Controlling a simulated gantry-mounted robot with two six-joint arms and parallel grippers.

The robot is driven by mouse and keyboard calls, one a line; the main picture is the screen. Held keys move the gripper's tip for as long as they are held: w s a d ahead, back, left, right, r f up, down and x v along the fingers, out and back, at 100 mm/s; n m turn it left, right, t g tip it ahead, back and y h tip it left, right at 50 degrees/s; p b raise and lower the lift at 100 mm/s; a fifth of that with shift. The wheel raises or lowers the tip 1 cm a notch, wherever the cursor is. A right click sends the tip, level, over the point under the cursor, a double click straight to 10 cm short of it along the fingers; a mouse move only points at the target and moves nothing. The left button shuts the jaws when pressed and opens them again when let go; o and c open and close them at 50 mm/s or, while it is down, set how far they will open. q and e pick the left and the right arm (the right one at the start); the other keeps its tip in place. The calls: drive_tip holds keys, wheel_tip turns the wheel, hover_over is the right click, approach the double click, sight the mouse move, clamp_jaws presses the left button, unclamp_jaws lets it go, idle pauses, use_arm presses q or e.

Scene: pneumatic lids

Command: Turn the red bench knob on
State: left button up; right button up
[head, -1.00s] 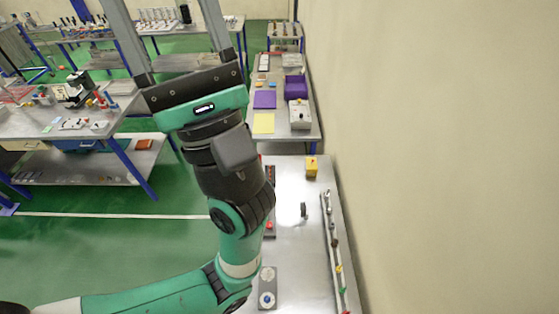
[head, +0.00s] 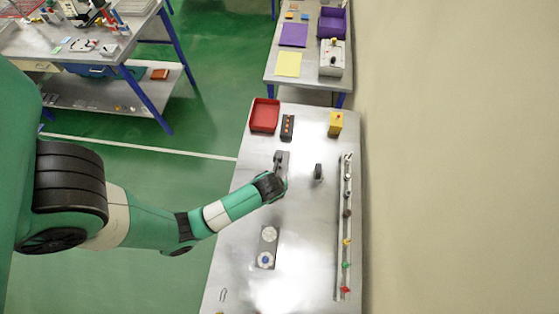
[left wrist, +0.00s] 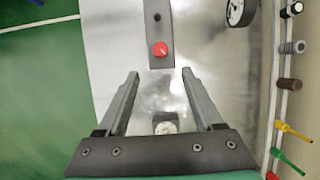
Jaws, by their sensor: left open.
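The red bench knob (left wrist: 160,48) sits at the near end of a grey plate (left wrist: 158,20) with a black dot, in the left wrist view. My left gripper (left wrist: 160,74) is open and empty. Its fingertips lie just below the knob in that view, one toward each side, apart from it. In the head view my left arm's wrist (head: 270,187) is over the bench (head: 300,210). The knob and my fingertips cannot be made out there. My right gripper is not in view.
A round gauge (head: 318,172) stands right of the plate. A rail (head: 343,220) with coloured fittings runs along the right edge. A red bin (head: 264,116), a dark button box (head: 287,127) and a yellow block (head: 336,123) stand farther back.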

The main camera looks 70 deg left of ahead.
use_arm(q)
drive_tip(key=b+x, duration=0.3)
drive_tip(key=x, duration=0.8)
drive_tip(key=shift+a+f, duration=0.1)
clamp_jaws()
